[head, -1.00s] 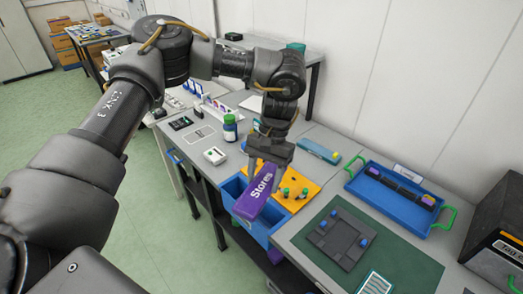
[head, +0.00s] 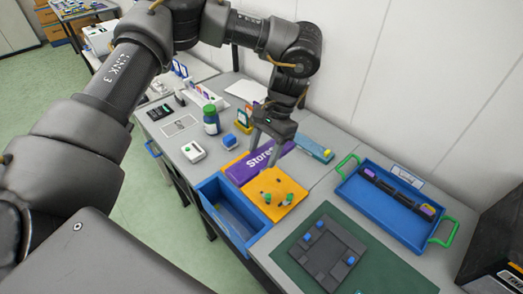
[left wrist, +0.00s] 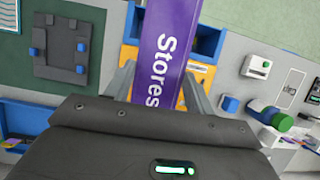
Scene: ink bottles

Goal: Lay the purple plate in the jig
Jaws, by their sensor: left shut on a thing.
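The purple plate (head: 242,172), lettered "Stores", is in the fingers of my left gripper (head: 268,147). In the head view it shows behind the orange board, and part of it is hidden by the gripper. In the left wrist view the plate (left wrist: 168,40) runs up between the two fingers (left wrist: 160,90). The jig (head: 322,262) is a dark grey block with several blue pieces on it, on a green mat. No plate lies on it. It also shows at upper left in the left wrist view (left wrist: 68,70), apart from the plate. My right gripper is out of view.
An orange board (head: 270,190) with several small pegs sits beside an open blue bin (head: 226,212). A blue tray (head: 380,213) with green handles stands right of the gripper. A green-capped bottle (head: 211,122) and a small white device (head: 193,152) stand to the left.

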